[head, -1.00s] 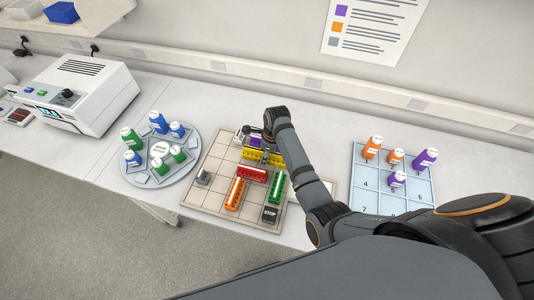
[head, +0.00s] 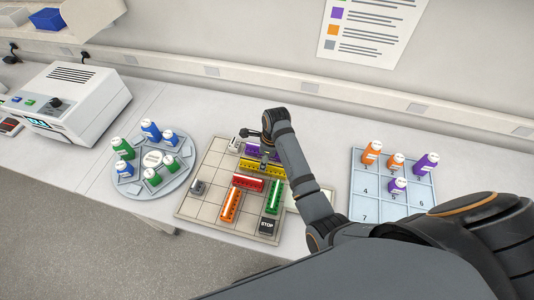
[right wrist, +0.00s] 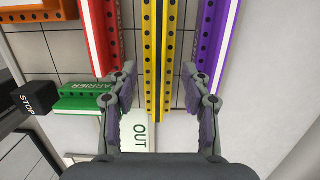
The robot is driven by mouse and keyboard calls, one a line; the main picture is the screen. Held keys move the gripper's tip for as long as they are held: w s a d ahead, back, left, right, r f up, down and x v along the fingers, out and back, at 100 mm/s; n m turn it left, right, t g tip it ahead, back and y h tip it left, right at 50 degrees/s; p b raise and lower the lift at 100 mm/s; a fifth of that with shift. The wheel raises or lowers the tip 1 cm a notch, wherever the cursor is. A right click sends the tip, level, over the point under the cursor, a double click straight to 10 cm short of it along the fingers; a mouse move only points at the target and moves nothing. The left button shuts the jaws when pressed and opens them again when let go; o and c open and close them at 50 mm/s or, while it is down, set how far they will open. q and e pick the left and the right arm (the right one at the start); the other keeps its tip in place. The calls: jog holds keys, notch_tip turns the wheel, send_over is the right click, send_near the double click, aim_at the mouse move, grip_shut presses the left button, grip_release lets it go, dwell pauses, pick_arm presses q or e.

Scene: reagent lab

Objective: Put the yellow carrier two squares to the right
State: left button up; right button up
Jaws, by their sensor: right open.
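The yellow carrier (head: 262,167) lies across the grid board (head: 204,208), right of its middle, between the purple carrier (head: 252,149) behind and the red carrier (head: 248,183) in front. My right gripper (right wrist: 156,76) is open, pointing down over the yellow carrier. In the right wrist view the yellow carrier (right wrist: 158,45) runs between its two fingers, which stand apart from it on both sides. I cannot tell how far the fingertips reach down beside it. My arm partly hides the board's right edge in the head view. My left gripper is not in view.
An orange carrier (head: 231,205), a green carrier (head: 273,198), a black STOP block (head: 266,226) and a grey piece (head: 197,187) are on the board. An OUT tile (right wrist: 140,136) lies at its right edge. A bottle carousel (head: 150,186) stands left, a numbered bottle tray (head: 366,205) right.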

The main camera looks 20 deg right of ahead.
jog(key=r, duration=0.4)
jog(key=r+b, duration=0.1)
jog(key=r, duration=0.2)
jog(key=shift+s+d, duration=0.3)
jog(key=shift+d, duration=0.1)
